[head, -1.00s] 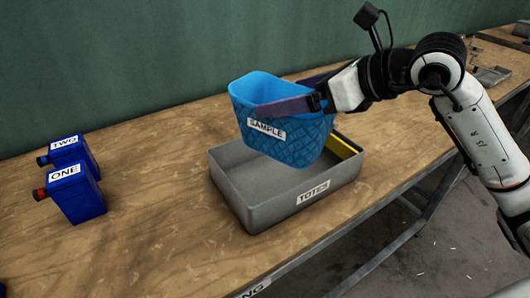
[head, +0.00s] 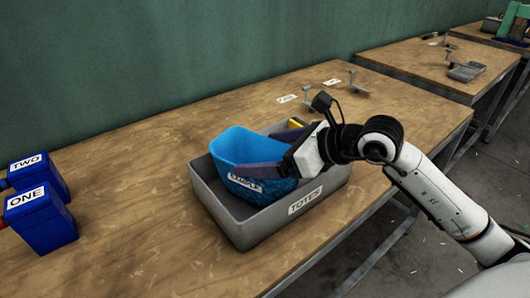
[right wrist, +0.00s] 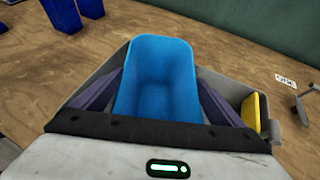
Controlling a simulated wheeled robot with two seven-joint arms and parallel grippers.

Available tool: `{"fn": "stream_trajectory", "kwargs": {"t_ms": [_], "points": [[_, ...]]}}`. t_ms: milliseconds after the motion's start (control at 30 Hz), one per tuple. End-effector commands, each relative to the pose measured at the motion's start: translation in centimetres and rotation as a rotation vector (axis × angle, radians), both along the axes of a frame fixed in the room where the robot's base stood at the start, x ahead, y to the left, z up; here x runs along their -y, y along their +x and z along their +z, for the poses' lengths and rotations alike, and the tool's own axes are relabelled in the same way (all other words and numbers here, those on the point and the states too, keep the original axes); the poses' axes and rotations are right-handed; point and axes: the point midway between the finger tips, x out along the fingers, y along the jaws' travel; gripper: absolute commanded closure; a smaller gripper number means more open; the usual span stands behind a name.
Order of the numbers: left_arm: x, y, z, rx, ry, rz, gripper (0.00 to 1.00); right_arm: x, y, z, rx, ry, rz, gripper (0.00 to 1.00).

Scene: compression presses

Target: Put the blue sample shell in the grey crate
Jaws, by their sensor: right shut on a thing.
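The blue sample shell (head: 240,150), an open tub with a SAMPLE label, is upright inside the grey crate (head: 226,222), which is labelled TOTES. Its lower part is below the crate's rim, and whether its base touches the crate floor is hidden. My right gripper (head: 270,152) is shut on the shell, one dark finger along each side. In the right wrist view the shell (right wrist: 155,75) sits between both fingers of the gripper (right wrist: 165,98), with the crate's wall (right wrist: 292,125) around it. My left gripper is not in view.
A yellow object (right wrist: 251,112) lies in the crate beside the shell. Blue containers labelled ONE (head: 42,222) and TWO (head: 40,178) stand at the left. Small metal stands (head: 308,102) and white labels are at the back right. The wooden table between is clear.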

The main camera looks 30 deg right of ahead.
Motion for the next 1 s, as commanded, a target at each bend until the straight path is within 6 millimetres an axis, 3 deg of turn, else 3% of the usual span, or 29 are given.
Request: {"fn": "stream_trajectory", "kwargs": {"t_ms": [367, 400, 433, 767, 1000], "points": [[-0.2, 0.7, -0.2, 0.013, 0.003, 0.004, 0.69, 0.0, 0.0, -0.5, 0.002, 0.000, 0.000, 0.44], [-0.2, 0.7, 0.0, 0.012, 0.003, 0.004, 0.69, 0.0, 0.0, -0.3, 0.001, 0.000, 0.000, 0.02], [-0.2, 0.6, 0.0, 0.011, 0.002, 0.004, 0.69, 0.0, 0.0, -0.3, 0.001, 0.000, 0.000, 0.00], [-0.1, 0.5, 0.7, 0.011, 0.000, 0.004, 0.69, 0.0, 0.0, 0.3, 0.000, 0.000, 0.000, 0.00], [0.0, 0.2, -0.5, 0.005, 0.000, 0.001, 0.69, 1.6, -3.0, 1.5, -0.001, -0.003, -0.001, 0.00]]}}
